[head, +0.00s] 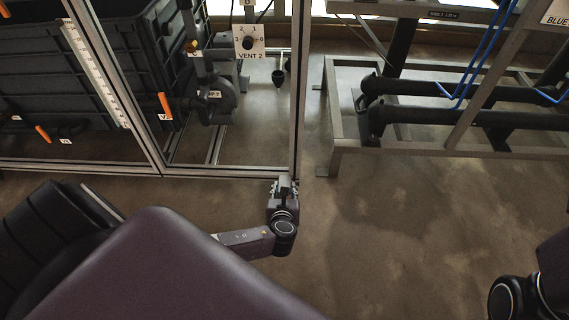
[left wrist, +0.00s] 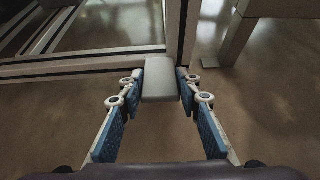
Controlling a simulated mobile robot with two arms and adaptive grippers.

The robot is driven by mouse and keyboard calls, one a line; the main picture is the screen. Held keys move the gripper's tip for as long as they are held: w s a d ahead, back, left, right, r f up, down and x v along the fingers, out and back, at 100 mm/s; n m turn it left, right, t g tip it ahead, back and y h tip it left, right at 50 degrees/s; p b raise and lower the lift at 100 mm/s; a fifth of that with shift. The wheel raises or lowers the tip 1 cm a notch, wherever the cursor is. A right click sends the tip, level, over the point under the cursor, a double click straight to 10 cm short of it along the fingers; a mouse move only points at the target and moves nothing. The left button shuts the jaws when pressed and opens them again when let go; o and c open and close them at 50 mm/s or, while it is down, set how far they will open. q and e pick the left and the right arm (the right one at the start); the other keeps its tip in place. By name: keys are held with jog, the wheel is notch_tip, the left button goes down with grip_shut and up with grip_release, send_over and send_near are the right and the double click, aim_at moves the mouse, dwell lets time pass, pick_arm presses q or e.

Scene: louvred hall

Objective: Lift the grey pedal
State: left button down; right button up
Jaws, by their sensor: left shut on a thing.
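The grey pedal (left wrist: 160,80) is a flat, light grey block in the left wrist view, at the foot of the metal frame. My left gripper (left wrist: 160,88) has its two blue-padded fingers on either side of the pedal's near end, shut on it. In the head view my left gripper (head: 284,190) is at the lower right corner of the frame. There it hides most of the pedal. My right gripper is not in view; only part of my right arm shows at the lower right.
A metal frame (head: 225,172) with posts stands just behind the pedal. Behind it are dark crates (head: 100,75), a pump (head: 215,100) and a dial marked VENT 2 (head: 249,43). A rack of dark pipes (head: 440,88) stands at the right. The floor (head: 400,220) in front is clear.

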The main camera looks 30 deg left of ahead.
pick_arm(q)
jog(key=shift+w, duration=0.1)
jog(key=shift+r, duration=0.1)
jog(key=c, duration=1.4)
grip_release()
jog(key=shift+s+d+r, duration=0.1)
jog(key=shift+s+d, duration=0.15)
jog(key=shift+s, duration=0.2)
jog(key=v, duration=1.1)
jog(key=shift+r, duration=0.15)
jog(key=shift+w+a, duration=0.1)
jog(key=shift+a, duration=0.05)
